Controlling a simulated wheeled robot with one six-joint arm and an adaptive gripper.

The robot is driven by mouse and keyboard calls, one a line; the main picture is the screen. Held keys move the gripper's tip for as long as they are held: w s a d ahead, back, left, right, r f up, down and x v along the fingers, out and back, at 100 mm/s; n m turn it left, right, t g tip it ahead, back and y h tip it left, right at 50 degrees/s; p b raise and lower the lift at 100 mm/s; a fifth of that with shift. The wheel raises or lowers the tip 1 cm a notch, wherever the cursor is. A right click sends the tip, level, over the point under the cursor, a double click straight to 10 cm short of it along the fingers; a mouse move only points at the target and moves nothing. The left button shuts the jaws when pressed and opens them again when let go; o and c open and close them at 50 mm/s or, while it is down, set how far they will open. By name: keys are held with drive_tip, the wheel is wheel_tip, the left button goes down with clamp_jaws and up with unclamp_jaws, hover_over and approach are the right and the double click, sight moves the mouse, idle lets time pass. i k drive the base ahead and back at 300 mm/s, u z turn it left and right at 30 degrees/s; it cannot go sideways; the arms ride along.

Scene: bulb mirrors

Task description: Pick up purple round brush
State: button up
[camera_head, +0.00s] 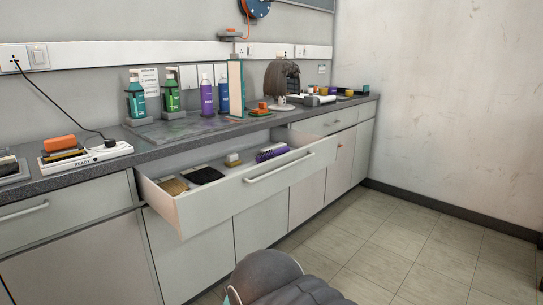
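The purple round brush (271,153) lies in an open white drawer (256,194) under the counter, near the drawer's right end. Its purple bristled head shows above the front panel, and its lower side is partly hidden by that panel. My gripper is not in view, so its state and its distance from the brush do not show.
The drawer also holds a brown-bristled brush (173,187), a black item (204,175) and a small yellowish block (233,160). Pump bottles and a power strip (87,152) stand on the grey counter (163,150). The tiled floor (420,245) at right is clear.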

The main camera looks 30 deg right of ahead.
sight(267, 156)
drive_tip(key=z, duration=0.5)
drive_tip(key=k, duration=0.65)
drive_tip(key=z, duration=0.75)
drive_tip(key=i, duration=1.45)
drive_tip(key=u, duration=0.5)
